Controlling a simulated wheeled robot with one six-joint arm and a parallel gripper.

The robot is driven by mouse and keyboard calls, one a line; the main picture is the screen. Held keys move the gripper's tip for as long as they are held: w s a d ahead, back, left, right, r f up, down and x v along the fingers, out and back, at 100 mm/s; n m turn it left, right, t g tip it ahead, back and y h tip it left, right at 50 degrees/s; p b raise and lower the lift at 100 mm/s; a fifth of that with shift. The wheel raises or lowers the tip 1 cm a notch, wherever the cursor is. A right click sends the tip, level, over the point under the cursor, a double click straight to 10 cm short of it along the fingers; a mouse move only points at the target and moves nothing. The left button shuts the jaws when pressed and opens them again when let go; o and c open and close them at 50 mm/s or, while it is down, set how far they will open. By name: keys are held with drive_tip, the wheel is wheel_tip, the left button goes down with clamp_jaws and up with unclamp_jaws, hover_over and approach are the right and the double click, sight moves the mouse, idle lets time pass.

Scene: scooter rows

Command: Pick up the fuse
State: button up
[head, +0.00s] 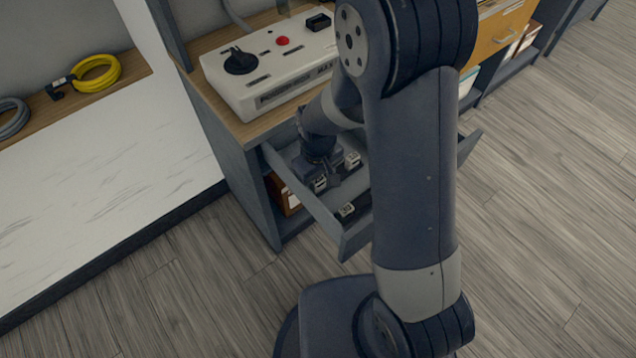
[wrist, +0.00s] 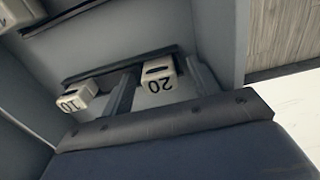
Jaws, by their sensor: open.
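An open grey drawer (head: 302,196) holds several small white fuses. A second fuse marked 10 (wrist: 76,97) is to the left, outside the left finger. In the head view, my gripper (head: 334,179) is down in the drawer, open, with one fuse (head: 352,160) at its right and another (head: 320,184) at its left. A further fuse (head: 346,210) lies nearer the drawer front. My arm hides the drawer's right part.
A white control box (head: 262,95) with a black knob and red button stands on the wooden top above the drawer. A yellow cable coil (head: 97,73) lies at the left. Drawer walls close in around my gripper. The floor (head: 540,180) at the right is clear.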

drive_tip(key=shift+c, duration=0.5)
drive_tip(key=c, duration=1)
drive_tip(key=shift+o, duration=0.2)
